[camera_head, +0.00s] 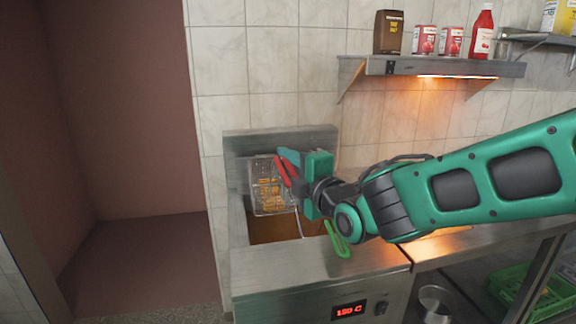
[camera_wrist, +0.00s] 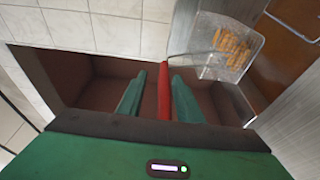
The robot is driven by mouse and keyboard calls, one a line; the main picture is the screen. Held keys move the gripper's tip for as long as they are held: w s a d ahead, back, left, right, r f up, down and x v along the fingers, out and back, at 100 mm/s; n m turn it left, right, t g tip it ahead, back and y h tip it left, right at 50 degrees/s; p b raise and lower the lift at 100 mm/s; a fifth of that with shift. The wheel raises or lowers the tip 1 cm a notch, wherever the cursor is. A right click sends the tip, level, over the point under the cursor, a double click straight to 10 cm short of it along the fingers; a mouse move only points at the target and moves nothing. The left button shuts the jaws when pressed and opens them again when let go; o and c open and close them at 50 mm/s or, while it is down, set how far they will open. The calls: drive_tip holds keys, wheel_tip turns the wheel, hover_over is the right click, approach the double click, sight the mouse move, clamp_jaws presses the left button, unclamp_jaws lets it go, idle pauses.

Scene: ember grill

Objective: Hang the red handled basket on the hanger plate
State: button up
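The red handled basket (camera_head: 268,188) is a wire basket with golden fries in it. It is above the fryer well, close in front of the metal hanger plate (camera_head: 238,147); whether it hooks on the plate is hidden. The basket also shows at the upper right in the wrist view (camera_wrist: 222,48). Its red handle (camera_wrist: 164,92) runs between the two green fingers of my gripper (camera_wrist: 158,95). A gap shows on the handle's left side, and the handle lies close to the right finger. My gripper looks open around the handle.
A green handle (camera_head: 338,238) lies low at the fryer's right side, below my wrist. Brown oil (camera_head: 275,228) shows in the well. A wall shelf (camera_head: 430,67) with cans and bottles hangs above my arm. An open doorway is at the left.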

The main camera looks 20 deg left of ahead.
drive_tip(key=v, duration=1)
drive_tip(key=w+d+f+m+h, duration=0.3)
drive_tip(key=d+m, duration=0.1)
drive_tip(key=d, duration=0.5)
drive_tip(key=w+d+f+m+h, duration=0.3)
drive_tip(key=w+d, duration=0.1)
drive_tip(key=d, duration=0.4)
drive_tip(key=s+d+f+m+g+h, duration=0.25)
drive_tip(key=d+m, duration=0.25)
drive_tip(key=d, duration=0.6)
drive_tip(key=s+d+f+m+g+h, duration=0.1)
drive_tip(key=d+f+m+h, duration=0.35)
drive_tip(key=d, duration=0.55)
drive_tip(key=s+d+f+m+g+h, duration=0.1)
drive_tip(key=s+d+f+m+g, duration=0.25)
drive_tip(key=s+d+m, duration=0.6)
drive_tip(key=s+d+f+m+g, duration=0.1)
drive_tip(key=s+d+m, duration=0.3)
drive_tip(key=s, duration=0.5)
drive_tip(key=s+d+m+g+y, duration=0.1)
drive_tip(key=s+d+m+g, duration=0.2)
drive_tip(key=s, duration=0.6)
drive_tip(key=shift+s+d+f+m+g, duration=0.25)
drive_tip(key=shift+d+f+m+g, duration=0.15)
drive_tip(key=shift+g, duration=0.3)
